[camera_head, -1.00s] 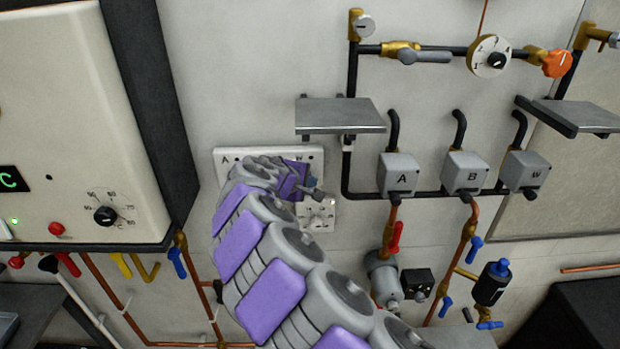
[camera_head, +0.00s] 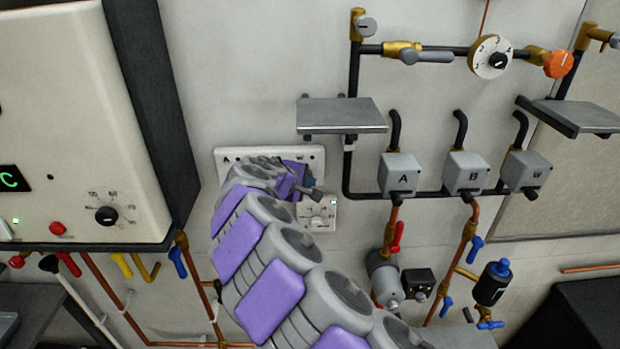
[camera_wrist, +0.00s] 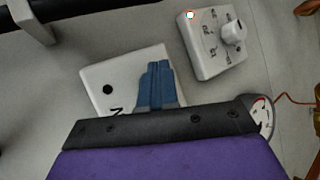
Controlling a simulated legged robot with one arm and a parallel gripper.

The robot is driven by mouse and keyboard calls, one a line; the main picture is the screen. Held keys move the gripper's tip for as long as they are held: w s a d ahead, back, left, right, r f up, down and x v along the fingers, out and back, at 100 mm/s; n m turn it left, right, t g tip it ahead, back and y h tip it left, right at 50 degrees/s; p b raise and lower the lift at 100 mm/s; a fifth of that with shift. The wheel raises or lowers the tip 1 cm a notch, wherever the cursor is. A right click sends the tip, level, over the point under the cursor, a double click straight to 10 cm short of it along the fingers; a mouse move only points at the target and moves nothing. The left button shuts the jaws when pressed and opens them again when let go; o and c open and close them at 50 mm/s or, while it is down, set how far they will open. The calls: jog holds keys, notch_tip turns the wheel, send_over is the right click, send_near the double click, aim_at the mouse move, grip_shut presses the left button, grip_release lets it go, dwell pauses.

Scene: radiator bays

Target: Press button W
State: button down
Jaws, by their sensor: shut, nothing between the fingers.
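The white button panel (camera_head: 232,155) is on the wall, marked A at its left end and W at its right. My arm covers much of its lower part in the head view. The wrist view shows one end of the panel (camera_wrist: 102,76), with a black dot and a letter partly cut off by my gripper. My gripper (camera_wrist: 156,72) is shut, its blue fingers in front of this end. Button W itself is hidden behind the fingers, and I cannot tell whether they touch it. In the head view my gripper (camera_head: 309,181) is at the W end, mostly hidden.
A white dial box (camera_head: 320,214) with a small light is just below the panel's right end; it also shows in the wrist view (camera_wrist: 214,45). A grey shelf (camera_head: 340,115) juts out above right. Grey boxes A (camera_head: 398,176), B (camera_head: 466,173) and W (camera_head: 525,172) are further right.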

jog(key=shift+w+d+r, duration=0.1)
jog(key=shift+w+d, duration=0.15)
jog(key=shift+w, duration=0.1)
dwell(0.6)
jog(key=shift+a, duration=0.3)
jog(key=shift+s+a, duration=0.35)
jog(key=shift+a, duration=0.25)
jog(key=s, duration=0.6)
jog(key=shift+b, duration=0.4)
